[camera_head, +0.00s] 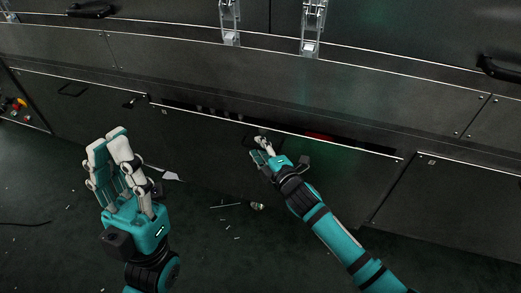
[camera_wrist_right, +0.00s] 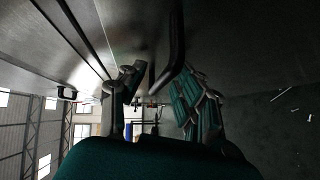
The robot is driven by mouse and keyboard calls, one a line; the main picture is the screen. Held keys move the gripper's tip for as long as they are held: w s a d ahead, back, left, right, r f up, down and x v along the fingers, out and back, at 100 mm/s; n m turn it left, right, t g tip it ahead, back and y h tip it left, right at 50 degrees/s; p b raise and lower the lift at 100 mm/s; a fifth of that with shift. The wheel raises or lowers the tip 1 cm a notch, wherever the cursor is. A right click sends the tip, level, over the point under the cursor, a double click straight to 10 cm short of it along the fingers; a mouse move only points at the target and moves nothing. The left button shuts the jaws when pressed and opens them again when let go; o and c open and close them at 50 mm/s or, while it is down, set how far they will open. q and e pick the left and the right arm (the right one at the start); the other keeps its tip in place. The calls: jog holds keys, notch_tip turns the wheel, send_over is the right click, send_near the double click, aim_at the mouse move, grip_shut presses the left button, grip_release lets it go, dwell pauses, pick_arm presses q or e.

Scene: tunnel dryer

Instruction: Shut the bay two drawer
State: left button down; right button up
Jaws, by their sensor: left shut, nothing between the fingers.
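The bay two drawer (camera_head: 215,150) is the wide dark panel in the middle of the head view. It stands out a little, with a dark gap along its top edge. My right gripper (camera_head: 261,151) is at the middle of the drawer front. In the right wrist view its fingers (camera_wrist_right: 158,88) are apart, with a dark bar handle (camera_wrist_right: 176,45) in front of and between them. I cannot tell whether they touch it. My left gripper (camera_head: 112,145) is shut and empty, raised left of the drawer, away from the panels.
Similar panels flank the drawer on the left (camera_head: 75,100) and right (camera_head: 450,200). Metal latches (camera_head: 314,30) hang on the cover above. Several light scraps and a small object (camera_head: 257,206) lie on the dark floor (camera_head: 50,220). Red and yellow controls (camera_head: 19,105) sit at far left.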

grip_shut()
dwell(0.5)
